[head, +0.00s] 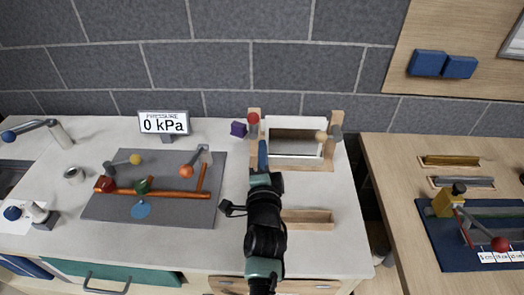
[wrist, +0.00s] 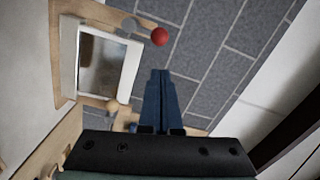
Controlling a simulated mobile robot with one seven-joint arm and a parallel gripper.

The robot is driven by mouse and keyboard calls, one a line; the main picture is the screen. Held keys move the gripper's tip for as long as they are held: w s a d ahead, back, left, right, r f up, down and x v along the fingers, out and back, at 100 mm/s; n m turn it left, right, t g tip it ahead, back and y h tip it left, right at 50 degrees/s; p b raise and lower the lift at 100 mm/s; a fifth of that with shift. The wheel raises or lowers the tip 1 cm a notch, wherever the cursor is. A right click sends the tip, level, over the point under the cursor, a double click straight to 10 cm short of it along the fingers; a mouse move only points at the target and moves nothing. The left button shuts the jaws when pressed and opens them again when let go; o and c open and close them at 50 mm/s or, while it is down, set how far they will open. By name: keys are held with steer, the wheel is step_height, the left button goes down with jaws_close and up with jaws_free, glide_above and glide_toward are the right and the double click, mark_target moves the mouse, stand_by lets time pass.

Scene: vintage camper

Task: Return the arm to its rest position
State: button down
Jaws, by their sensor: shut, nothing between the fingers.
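My arm reaches up from the bottom middle of the head view over the white counter (head: 328,240). My gripper (head: 263,146) is at its far end, in front of the left post of a wooden frame (head: 250,132). In the wrist view my gripper (wrist: 160,76) shows two dark blue fingers pressed together with nothing between them. The fingers point toward the grey block wall (wrist: 205,60).
The frame holds a white-edged panel (head: 294,137), with a red ball (head: 253,118) at its top left. A wooden tray (head: 307,219) lies right of my arm. A grey board (head: 112,207) with copper pipes and a pressure display (head: 164,124) stand left. A wooden table (head: 390,165) is right.

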steer(key=shift+w+f, duration=0.1)
steer(key=shift+w, duration=0.2)
steer(key=s+r+n+t, duration=0.2)
steer(key=r+n, duration=0.2)
steer(key=r, duration=1)
steer(key=s+r+n+t, duration=0.2)
steer(key=r+n+t, duration=0.15)
steer(key=r, duration=1.05)
steer(key=s+d+r+n+t+h, duration=0.1)
steer(key=s+r+n+t, duration=0.3)
steer(key=s+r, duration=1.5)
step_height(320, 180, up, 2)
steer(key=d+n, duration=0.1)
steer(key=n, duration=0.2)
steer(key=shift+s+r, duration=0.15)
steer(key=shift+r, duration=0.1)
